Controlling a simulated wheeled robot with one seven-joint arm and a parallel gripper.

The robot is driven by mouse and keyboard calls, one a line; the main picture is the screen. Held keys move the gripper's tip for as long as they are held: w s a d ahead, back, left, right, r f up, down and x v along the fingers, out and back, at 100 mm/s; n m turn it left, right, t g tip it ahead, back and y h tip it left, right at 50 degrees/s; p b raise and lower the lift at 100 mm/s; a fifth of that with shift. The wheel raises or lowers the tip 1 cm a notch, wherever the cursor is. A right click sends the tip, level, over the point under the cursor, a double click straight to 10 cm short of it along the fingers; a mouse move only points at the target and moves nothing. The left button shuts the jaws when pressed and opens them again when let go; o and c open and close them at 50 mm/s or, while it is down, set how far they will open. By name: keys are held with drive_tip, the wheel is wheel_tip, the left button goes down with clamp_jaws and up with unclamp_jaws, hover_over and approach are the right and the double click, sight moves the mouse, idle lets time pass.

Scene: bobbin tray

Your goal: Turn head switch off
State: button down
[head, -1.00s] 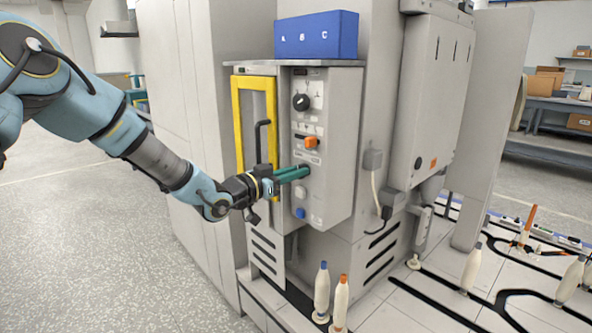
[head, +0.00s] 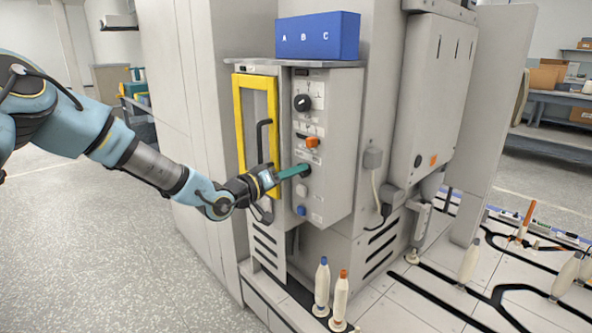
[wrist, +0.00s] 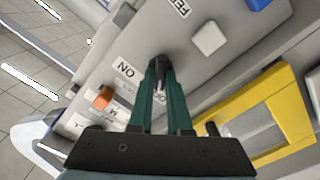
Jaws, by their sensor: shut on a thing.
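My gripper (head: 303,170) reaches the front of the grey control panel (head: 328,190). In the wrist view its green fingers (wrist: 160,66) are closed on a small dark switch knob (wrist: 160,80), taken here as the head switch. An "ON" label (wrist: 125,68) is beside it, and another label is partly covered by the fingers. In the head view the fingers hide the knob, so its exact setting cannot be told.
An orange switch (head: 312,142) and a black rotary knob (head: 301,102) sit above; white (head: 301,190) and blue (head: 301,211) buttons sit below. A yellow-framed door (head: 237,110) with a dark handle is just left. Bobbins (head: 322,285) stand lower right.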

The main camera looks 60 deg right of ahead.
drive_tip(key=shift+f, duration=0.1)
idle(0.3)
drive_tip(key=c, duration=0.9)
unclamp_jaws()
drive_tip(key=shift+o, duration=0.2)
drive_tip(key=b+v, duration=0.1)
drive_tip(key=v, duration=1)
